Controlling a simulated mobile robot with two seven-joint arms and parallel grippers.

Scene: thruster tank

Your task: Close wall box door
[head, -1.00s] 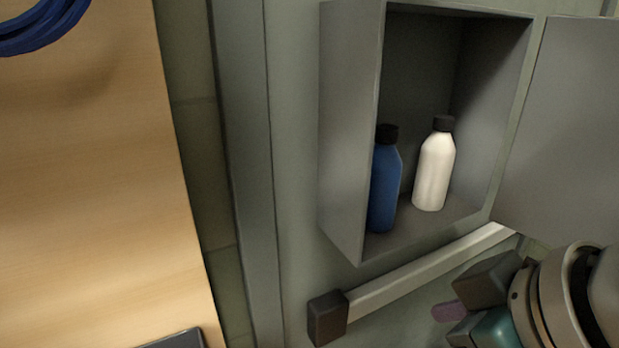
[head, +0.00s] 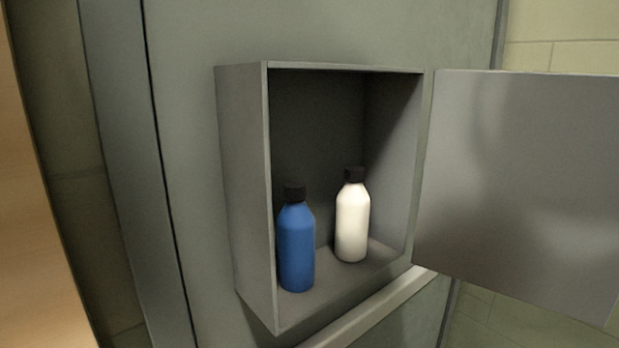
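The grey wall box (head: 242,190) is mounted on a grey-green wall panel in the middle of the head view. Its grey door (head: 525,185) stands wide open, swung out to the right from the box's right edge. Inside the box a blue bottle (head: 297,247) with a dark cap stands at the front left. A white bottle (head: 352,222) with a dark cap stands further back to the right. Both are upright on the box floor. Neither of my grippers shows in the view now.
A pale rail (head: 375,310) runs along the wall just below the box. A vertical post (head: 125,180) stands left of the box, and a wooden surface (head: 30,230) is at the far left. A tiled wall (head: 560,35) is behind the door.

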